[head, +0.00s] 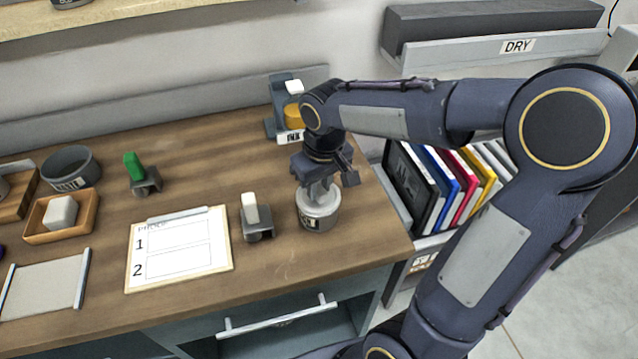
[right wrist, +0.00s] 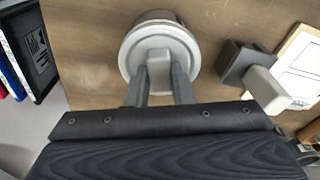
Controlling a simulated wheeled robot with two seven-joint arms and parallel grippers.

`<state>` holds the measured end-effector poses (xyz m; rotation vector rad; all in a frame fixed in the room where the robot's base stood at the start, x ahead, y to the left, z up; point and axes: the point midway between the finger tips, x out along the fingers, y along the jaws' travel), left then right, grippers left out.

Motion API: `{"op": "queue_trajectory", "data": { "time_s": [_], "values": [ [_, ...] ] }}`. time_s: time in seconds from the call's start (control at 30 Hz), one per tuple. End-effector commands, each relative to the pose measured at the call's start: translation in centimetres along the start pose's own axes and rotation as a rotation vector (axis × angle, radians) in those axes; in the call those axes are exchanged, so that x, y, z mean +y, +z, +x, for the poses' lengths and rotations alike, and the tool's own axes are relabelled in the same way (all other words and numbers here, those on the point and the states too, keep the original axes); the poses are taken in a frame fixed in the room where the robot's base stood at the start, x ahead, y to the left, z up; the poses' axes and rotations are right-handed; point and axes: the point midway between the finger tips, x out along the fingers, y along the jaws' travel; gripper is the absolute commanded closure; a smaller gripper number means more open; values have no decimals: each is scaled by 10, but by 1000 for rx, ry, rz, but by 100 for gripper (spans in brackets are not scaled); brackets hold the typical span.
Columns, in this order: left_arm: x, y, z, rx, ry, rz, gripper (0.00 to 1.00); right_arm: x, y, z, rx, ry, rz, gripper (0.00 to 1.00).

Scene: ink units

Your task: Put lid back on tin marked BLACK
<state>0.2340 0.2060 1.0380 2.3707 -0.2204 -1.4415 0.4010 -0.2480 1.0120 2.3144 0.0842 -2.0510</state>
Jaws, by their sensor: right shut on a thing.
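A small dark tin (head: 320,222) stands upright near the right end of the wooden table; its pale label is too small to read surely. A light grey round lid (head: 316,203) with a raised knob is on top of the tin's mouth, and I cannot tell whether it is fully seated. My right gripper (head: 318,186) points down over the tin and is shut on the lid's knob. In the right wrist view the fingers (right wrist: 160,78) hold the knob of the lid (right wrist: 132,52), with the tin's dark edge (right wrist: 157,15) just showing behind. My left gripper is not in view.
A grey block stand with a white-topped piece (head: 257,225) is just left of the tin. A clipboard (head: 180,247) lies farther left. An ink stand (head: 283,110) is at the back. Folders (head: 450,185) stand beyond the table's right edge. An open drawer (head: 290,335) is below.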

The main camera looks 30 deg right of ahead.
Motion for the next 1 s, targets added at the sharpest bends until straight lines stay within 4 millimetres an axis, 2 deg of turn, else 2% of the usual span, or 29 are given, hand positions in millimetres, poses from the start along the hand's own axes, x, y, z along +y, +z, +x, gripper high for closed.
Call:
{"op": "queue_trajectory", "data": {
  "time_s": [0.43,0.47,0.6,0.63,0.83,1.0],
  "values": [
    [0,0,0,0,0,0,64,0,0,0,0,0,0,100],
    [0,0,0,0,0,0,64,0,0,0,0,0,0,75],
    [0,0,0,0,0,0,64,0,0,0,0,0,0,57],
    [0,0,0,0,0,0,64,0,0,0,0,0,0,54],
    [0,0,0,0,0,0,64,0,0,0,0,0,0,52],
    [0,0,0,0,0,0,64,0,0,0,0,0,0,32]
  ]
}}
